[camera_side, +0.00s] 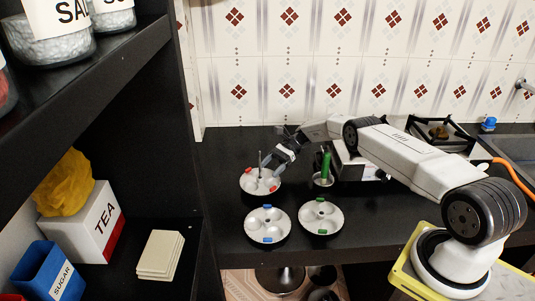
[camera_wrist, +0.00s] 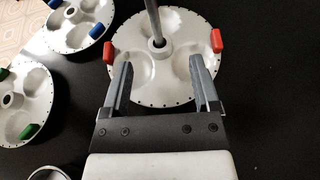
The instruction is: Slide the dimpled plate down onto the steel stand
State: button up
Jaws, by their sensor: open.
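A white dimpled plate with two red tabs (camera_side: 253,186) lies on the dark counter side in the side view, and the same plate fills the top of the wrist view (camera_wrist: 133,62). The steel stand's upright rod (camera_side: 260,158) rises through the plate's central hub, also in the wrist view (camera_wrist: 153,18). The stand's base is hidden under the plate. My gripper (camera_side: 275,160) is above the plate's right side in the side view. In the wrist view its open fingers (camera_wrist: 160,65) reach over the plate's near half, between the red tabs, with nothing between them.
A blue-tabbed plate (camera_side: 267,224) and a green-tabbed plate (camera_side: 321,217) lie nearer the counter's front. A green cylinder (camera_side: 326,163) stands in a small metal cup right of my gripper. A stove (camera_side: 433,132) is behind my arm. Dark shelving stands at left.

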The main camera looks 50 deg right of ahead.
jog(key=shift+v, duration=2.35)
jog(key=shift+r, duration=0.1)
jog(key=shift+w+a+r+h, duration=0.4)
jog(key=shift+w+a, duration=0.05)
jog(key=shift+w, duration=0.2)
jog(key=s+a+r+n+g+h, duration=0.1)
jog(key=s+a+r+n+h, duration=0.4)
jog(key=a+r+n+h, duration=0.45)
jog(key=s+a+r+n+t+h, duration=0.1)
jog(key=s+n, duration=0.4)
jog(key=s, duration=0.6)
jog(key=s+a+r+n+t+h, duration=0.1)
jog(key=s+a+r+n+h, duration=0.1)
jog(key=s+a, duration=0.4)
jog(key=s+r+n, duration=0.1)
jog(key=s+n, duration=0.1)
jog(key=s, duration=0.3)
jog(key=shift+s+a+n, duration=0.3)
jog(key=shift+n, duration=0.05)
